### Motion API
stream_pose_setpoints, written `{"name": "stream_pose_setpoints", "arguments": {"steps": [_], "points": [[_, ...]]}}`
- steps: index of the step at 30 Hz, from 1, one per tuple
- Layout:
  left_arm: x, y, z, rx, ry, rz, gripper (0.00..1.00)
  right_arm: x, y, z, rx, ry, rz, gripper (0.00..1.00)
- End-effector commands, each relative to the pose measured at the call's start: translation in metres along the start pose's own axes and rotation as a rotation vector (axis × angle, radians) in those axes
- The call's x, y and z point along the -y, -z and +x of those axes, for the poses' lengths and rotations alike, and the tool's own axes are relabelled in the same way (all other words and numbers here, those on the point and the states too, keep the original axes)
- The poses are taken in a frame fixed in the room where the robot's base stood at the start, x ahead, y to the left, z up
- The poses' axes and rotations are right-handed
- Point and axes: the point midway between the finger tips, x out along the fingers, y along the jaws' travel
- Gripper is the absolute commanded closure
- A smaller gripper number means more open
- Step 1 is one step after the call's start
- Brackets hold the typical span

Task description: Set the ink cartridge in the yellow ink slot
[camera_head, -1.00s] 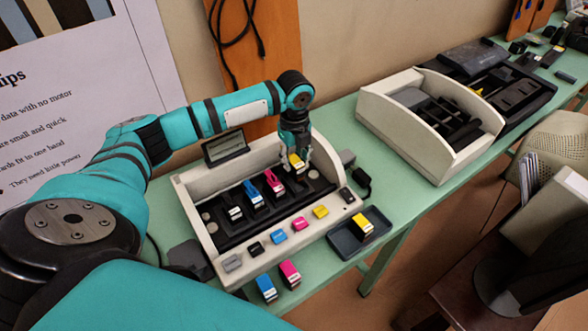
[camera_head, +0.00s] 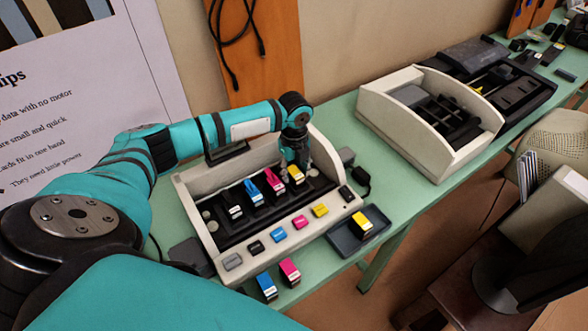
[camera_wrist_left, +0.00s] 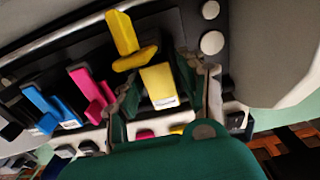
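The yellow ink cartridge (camera_head: 296,175) sits in the rightmost slot of the black carriage (camera_head: 230,238), just right of the magenta one. It shows in the left wrist view (camera_wrist_left: 159,86) beside a yellow latch (camera_wrist_left: 123,38) that stands up. My left gripper (camera_head: 295,163) is just above it. In the left wrist view the fingers (camera_wrist_left: 164,98) stand on either side of the cartridge, with dark gaps between finger pads and cartridge, so the gripper looks open. How deep the cartridge sits is hard to see. My right gripper is not in view.
Black, cyan and magenta (camera_head: 275,182) cartridges fill the slots to the left. A grey tray (camera_head: 345,243) holding another yellow cartridge (camera_head: 362,225) stands at the right. Loose cyan (camera_head: 267,286) and magenta (camera_head: 289,270) cartridges lie in front. A white open-topped box (camera_head: 390,140) stands farther right.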

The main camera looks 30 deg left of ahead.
Motion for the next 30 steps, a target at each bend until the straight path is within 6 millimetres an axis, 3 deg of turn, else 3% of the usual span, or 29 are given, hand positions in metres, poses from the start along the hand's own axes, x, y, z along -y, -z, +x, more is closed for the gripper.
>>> {"name": "stream_pose_setpoints", "arguments": {"steps": [9,14,24,30], "points": [[0.0,0.0,-0.001,0.0,0.0,0.0,0.48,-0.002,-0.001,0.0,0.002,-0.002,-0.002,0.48],[0.001,-0.001,-0.012,0.001,0.003,-0.001,0.48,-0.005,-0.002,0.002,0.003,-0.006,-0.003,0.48],[0.001,-0.001,-0.081,0.002,0.005,0.0,0.48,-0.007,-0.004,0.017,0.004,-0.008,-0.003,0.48],[0.001,0.0,-0.113,0.0,0.002,0.0,0.48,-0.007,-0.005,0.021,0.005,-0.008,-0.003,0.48]]}}
